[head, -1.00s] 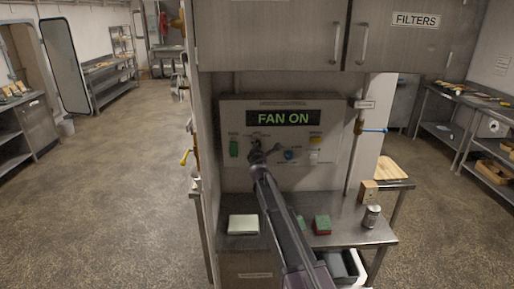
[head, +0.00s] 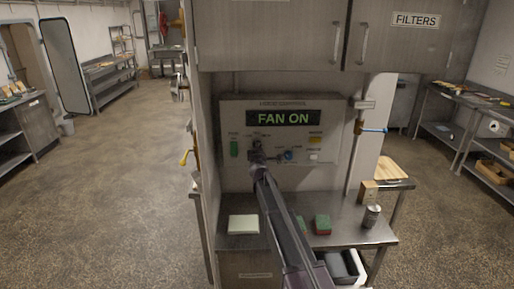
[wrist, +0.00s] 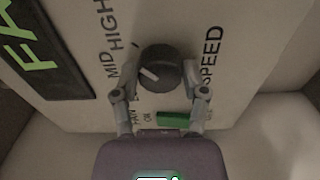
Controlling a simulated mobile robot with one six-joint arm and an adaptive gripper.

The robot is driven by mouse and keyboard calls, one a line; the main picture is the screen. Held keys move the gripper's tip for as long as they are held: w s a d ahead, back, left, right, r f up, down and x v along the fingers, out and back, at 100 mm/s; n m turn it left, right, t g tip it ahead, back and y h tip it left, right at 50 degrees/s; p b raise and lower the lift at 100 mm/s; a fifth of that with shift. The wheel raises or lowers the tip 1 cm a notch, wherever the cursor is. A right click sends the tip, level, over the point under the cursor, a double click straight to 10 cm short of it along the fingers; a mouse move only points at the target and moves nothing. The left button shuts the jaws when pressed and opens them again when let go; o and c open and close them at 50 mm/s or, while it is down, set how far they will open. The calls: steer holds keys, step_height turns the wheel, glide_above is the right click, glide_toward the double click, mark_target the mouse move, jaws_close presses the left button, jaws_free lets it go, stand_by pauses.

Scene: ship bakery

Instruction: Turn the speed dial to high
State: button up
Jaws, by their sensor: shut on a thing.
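The speed dial (wrist: 160,68) is a round black knob with a white pointer line, beside the word SPEED in the wrist view. Its pointer faces left in that view, roughly towards the MID label (wrist: 111,65); the HIGH label (wrist: 122,34) is just above MID. My gripper (wrist: 162,78) has one finger on each side of the knob and is shut on it. In the head view my gripper (head: 257,149) is at the panel (head: 285,174) and hides most of the dial. The display (head: 283,118) reads FAN ON.
Below, a steel counter (head: 345,217) holds a pale block (head: 243,224), a green-and-red sponge (head: 322,224) and a can (head: 371,216). Cabinets (head: 270,35) hang above.

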steer(key=shift+w, duration=0.15)
steer(key=o, duration=1.2)
steer(key=shift+c, duration=0.2)
steer(key=shift+s, duration=0.25)
steer(key=s, duration=1.1)
steer(key=shift+s, duration=0.4)
